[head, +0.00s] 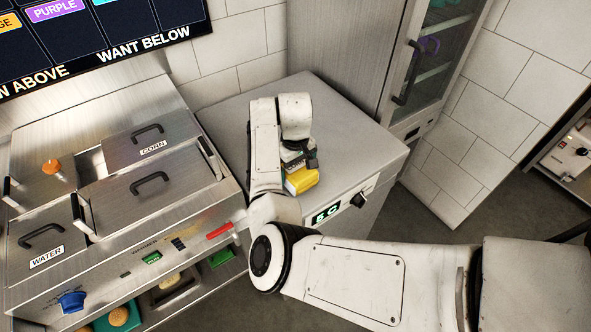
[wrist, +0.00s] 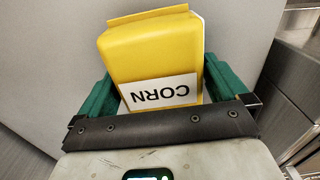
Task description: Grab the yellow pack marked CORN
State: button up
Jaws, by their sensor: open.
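The yellow pack (wrist: 152,45) carries a white label reading CORN, upside down in the wrist view. In the head view the pack (head: 302,180) lies on the grey counter top, partly hidden by my arm. My gripper (wrist: 162,88) is open, with one green finger on each side of the pack's label end. I cannot tell whether the fingers touch it. In the head view my gripper (head: 297,160) is mostly hidden behind the wrist.
The grey counter top (head: 345,125) is clear around the pack. To its left is a steel unit with a lidded CORN bin (head: 150,150) and a WATER bin (head: 45,258). A tall glass-door cabinet (head: 432,60) stands behind the counter.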

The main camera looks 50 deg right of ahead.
jog(key=shift+f, duration=0.35)
jog(key=shift+c, duration=0.2)
jog(key=c, duration=1)
jog(key=shift+r, duration=0.1)
